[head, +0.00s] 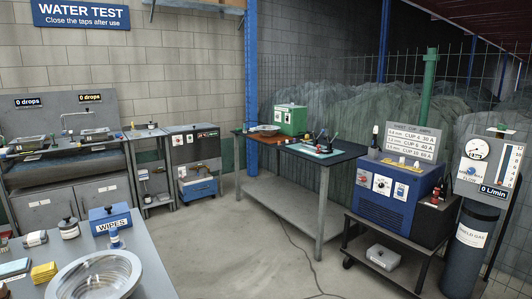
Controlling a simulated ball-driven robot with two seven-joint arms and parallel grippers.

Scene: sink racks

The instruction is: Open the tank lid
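No part labelled as a tank lid is readable from here, and I cannot tell for sure which thing is the tank. A grey box-shaped unit (193,148) with a flat top and a dark control strip stands against the back wall, right of the sink. Its top looks closed. A dark gas cylinder (469,244) with a white label stands at the far right. Neither of my grippers shows in the head view.
A grey double sink bench (62,188) stands at the left under a WATER TEST sign (80,14). A near table (150,262) holds a large steel bowl (94,277) and a blue WIPES box (110,217). A workbench (325,157) and a blue welder (393,196) stand right. The floor between is clear except a cable.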

